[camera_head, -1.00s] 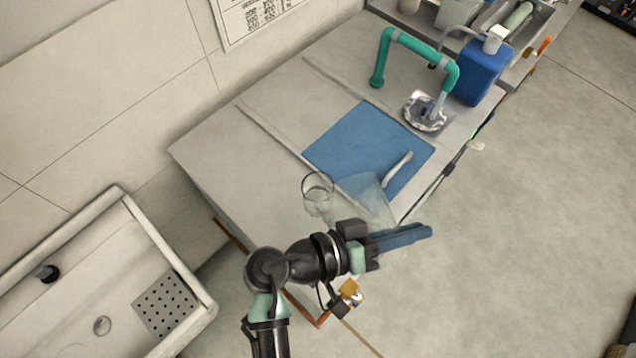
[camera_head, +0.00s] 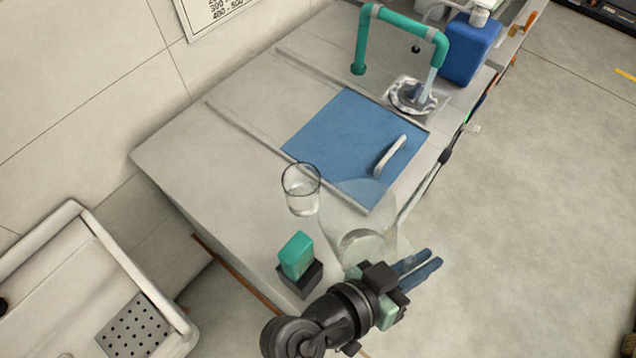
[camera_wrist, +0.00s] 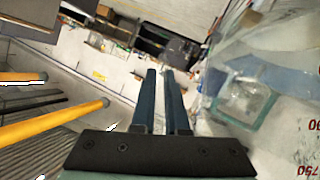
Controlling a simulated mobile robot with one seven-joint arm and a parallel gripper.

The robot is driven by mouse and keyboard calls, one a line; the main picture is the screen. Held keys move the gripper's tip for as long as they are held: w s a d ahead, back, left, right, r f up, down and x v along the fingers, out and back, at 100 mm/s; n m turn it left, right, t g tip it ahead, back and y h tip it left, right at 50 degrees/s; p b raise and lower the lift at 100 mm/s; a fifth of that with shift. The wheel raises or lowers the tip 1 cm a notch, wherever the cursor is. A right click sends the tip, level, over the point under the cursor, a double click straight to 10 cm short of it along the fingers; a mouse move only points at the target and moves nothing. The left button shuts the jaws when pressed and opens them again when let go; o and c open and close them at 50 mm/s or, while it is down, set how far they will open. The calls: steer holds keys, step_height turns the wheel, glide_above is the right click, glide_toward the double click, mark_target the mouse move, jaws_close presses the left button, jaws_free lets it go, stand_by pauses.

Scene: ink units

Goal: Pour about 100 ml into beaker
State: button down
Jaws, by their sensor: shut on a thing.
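The clear beaker (camera_head: 301,190) stands upright on the pale counter, left of the blue mat. Its lower part looks paler, but I cannot tell how much liquid it holds. A larger clear vessel (camera_head: 358,218) overlaps the mat's near edge in the picture, right of the beaker. It also fills the right of the wrist view (camera_wrist: 265,105), with red graduations upside down. The grip contact is not clear. I see no stream between vessel and beaker.
A green sponge in a dark holder (camera_head: 297,257) stands at the counter's near edge, close to my arm. The blue mat (camera_head: 335,130) bears a white curved bar (camera_head: 390,157). A green tap (camera_head: 405,28) and blue bottle (camera_head: 468,48) are behind. The left counter is clear.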

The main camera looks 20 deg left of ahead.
steer(key=f+m+b, duration=0.1)
steer(key=b, duration=0.1)
steer(key=d+f+m+y+b, duration=0.1)
steer(key=f+b, duration=0.1)
steer(key=f+m+t+y+b, duration=0.1)
steer(key=f, duration=0.1)
steer(key=shift+s+d+b, duration=0.3)
steer(key=shift+s+b, duration=0.1)
stand_by(0.7)
